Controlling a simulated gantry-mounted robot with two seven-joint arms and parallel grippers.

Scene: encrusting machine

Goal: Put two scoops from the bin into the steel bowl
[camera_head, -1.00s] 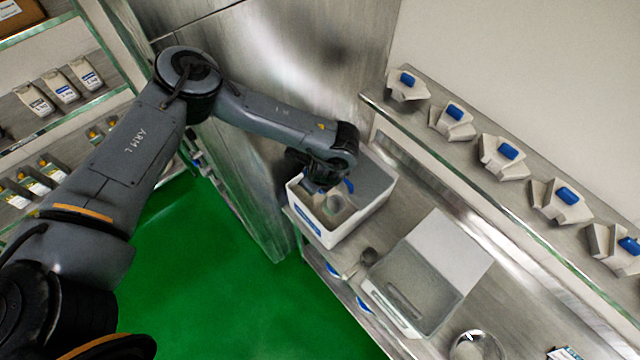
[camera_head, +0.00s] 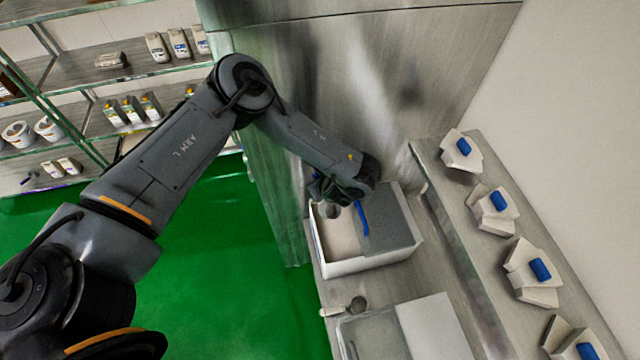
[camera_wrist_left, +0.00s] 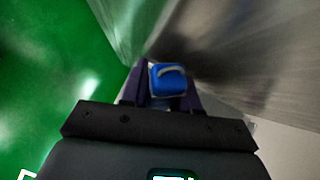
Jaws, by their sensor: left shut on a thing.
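The bin (camera_head: 372,263) is a white box with a grey lid part over its right side, on the steel counter. My left gripper (camera_head: 328,197) is over the open left side of the bin, its fingers mostly hidden by the wrist. In the left wrist view it is shut on a blue scoop handle (camera_wrist_left: 168,80). A round grey scoop cup (camera_head: 333,210) shows just below the gripper, at the bin's opening; how deep it sits is unclear. A narrow blue strip (camera_head: 362,218) shows beside it. The steel bowl and my right gripper are out of view.
A second container (camera_head: 372,335) with a pale lid (camera_head: 435,328) stands nearer on the counter. Several white, blue-topped items (camera_head: 492,207) line the ledge at right. A steel wall panel rises behind the bin.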

